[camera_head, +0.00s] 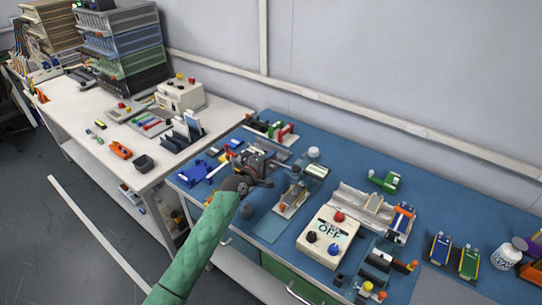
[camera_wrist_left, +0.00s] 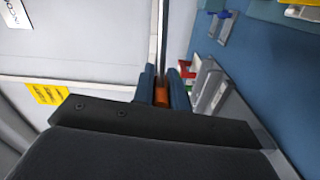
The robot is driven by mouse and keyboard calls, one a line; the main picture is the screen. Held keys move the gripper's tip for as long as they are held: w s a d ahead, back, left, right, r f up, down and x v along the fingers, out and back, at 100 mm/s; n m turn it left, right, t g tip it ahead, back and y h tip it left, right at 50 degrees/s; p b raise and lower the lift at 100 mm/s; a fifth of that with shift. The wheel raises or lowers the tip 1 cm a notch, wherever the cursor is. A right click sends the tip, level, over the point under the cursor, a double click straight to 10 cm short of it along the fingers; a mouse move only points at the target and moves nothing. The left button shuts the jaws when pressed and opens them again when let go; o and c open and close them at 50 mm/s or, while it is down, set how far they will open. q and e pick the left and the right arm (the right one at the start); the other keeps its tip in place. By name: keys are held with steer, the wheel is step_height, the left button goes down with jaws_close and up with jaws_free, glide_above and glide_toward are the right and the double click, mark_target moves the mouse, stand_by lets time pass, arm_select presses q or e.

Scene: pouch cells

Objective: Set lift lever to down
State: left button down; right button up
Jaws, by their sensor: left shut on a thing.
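My left arm, in a green sleeve, reaches in from the bottom of the head view. Its dark left gripper (camera_head: 262,168) is over the left part of the blue bench. In the left wrist view the two blue-grey fingers of the left gripper (camera_wrist_left: 163,92) are shut on an orange-brown piece (camera_wrist_left: 162,98). A thin metal bar (camera_wrist_left: 162,45) runs up from between the fingers. I take this piece to be the lift lever's grip, but its up or down position cannot be told. In the head view the gripper hides it. My right gripper is not in view.
A white control box (camera_head: 328,240) with a red button stands to the right on the blue bench (camera_head: 450,210). A wall stands behind.

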arm_select(q)
steer(key=shift+d+f+n, duration=0.1)
steer(key=shift+f+n, duration=0.6)
steer(key=shift+n, duration=0.3)
steer(key=shift+s+d+f+n, duration=0.1)
steer(key=shift+f+n, duration=0.3)
steer(key=shift+n, duration=0.2)
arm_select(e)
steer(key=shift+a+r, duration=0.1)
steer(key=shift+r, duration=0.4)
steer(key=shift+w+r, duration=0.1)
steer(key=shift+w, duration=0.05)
arm_select(q)
steer(key=c, duration=1.4)
jaws_free()
steer(key=shift+f, duration=0.1)
